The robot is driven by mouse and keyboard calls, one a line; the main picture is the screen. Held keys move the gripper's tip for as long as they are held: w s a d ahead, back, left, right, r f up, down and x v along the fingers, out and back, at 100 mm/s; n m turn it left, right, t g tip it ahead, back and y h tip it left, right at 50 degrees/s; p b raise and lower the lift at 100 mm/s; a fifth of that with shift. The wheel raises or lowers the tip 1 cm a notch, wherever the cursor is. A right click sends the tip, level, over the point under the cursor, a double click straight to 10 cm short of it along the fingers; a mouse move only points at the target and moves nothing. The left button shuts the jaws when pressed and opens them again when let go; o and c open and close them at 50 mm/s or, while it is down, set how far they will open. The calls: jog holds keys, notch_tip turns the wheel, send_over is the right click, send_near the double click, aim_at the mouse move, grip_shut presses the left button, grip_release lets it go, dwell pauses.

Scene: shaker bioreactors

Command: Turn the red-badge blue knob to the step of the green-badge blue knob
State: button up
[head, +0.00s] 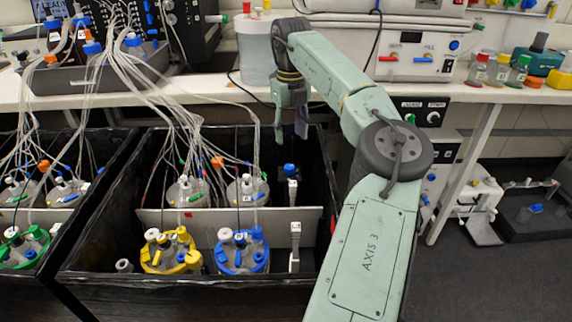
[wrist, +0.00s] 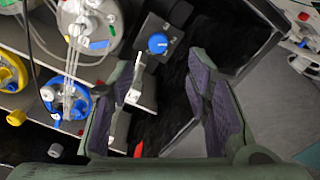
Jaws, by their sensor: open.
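My gripper (head: 291,125) points down over the back right of the black bin in the head view. Its fingers are apart and empty, as the wrist view also shows (wrist: 168,78). A blue knob (head: 290,169) tops a pale post below the gripper. In the wrist view a blue knob (wrist: 158,44) on a dark block lies just beyond the fingertips, apart from them. Other small blue knobs sit on the panel under the bench (head: 432,177) and on the bench-top unit (head: 454,45). I cannot tell which knob bears a red or green badge, or their steps.
The black bin (head: 95,240) holds vessels with yellow (head: 163,266) and blue (head: 243,266) collars, tubes rising from their lids. A light divider (head: 270,216) crosses it. A second pale post (head: 295,252) stands in front. The bench (head: 200,95) runs behind.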

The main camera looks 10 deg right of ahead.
aim_at(290, 166)
notch_tip(290, 166, down, 11)
jog(key=shift+s+a+r+p, duration=0.1)
jog(key=shift+s+p, duration=0.05)
jog(key=shift+p, duration=0.65)
jog(key=shift+c, duration=0.3)
grip_shut()
